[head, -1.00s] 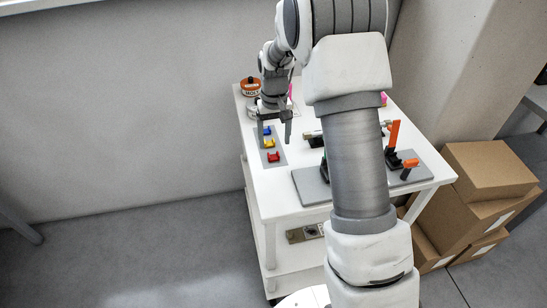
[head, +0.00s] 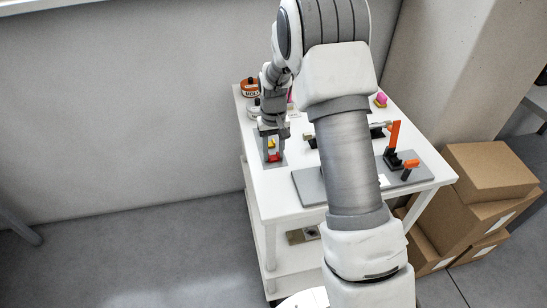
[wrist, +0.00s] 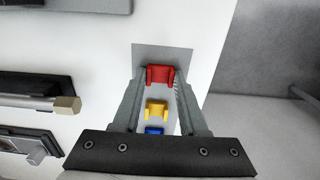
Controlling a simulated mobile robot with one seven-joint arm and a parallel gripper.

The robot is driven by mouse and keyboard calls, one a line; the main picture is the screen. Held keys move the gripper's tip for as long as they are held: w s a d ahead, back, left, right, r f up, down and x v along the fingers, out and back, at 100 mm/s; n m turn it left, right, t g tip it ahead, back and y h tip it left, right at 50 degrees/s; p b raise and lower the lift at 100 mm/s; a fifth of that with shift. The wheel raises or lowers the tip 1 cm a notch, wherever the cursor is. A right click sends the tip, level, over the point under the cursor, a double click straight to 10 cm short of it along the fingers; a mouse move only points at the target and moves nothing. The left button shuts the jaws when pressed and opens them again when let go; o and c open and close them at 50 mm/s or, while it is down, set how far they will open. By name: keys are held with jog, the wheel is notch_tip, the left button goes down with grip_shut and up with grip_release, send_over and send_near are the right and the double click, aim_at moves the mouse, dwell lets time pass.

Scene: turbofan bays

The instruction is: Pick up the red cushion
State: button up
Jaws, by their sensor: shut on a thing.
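The red cushion (wrist: 159,75) lies on a grey mat (wrist: 165,53) in the wrist view, at the far end of a row with a yellow one (wrist: 156,109) and a blue one (wrist: 154,130). My gripper (wrist: 159,77) has one fingertip on each side of the red cushion and is shut on it.
The white cart (head: 262,194) also carries a grey board (head: 310,187) with orange-handled clamps (head: 394,135). Round tins (head: 250,88) stand at its back left. Cardboard boxes (head: 488,172) are stacked to the right. The wall is behind.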

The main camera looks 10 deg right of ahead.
aim_at(273, 158)
grip_shut()
jog(key=shift+r, duration=0.1)
notch_tip(273, 158, up, 10)
jog(key=shift+p, duration=0.45)
jog(key=shift+s, duration=0.1)
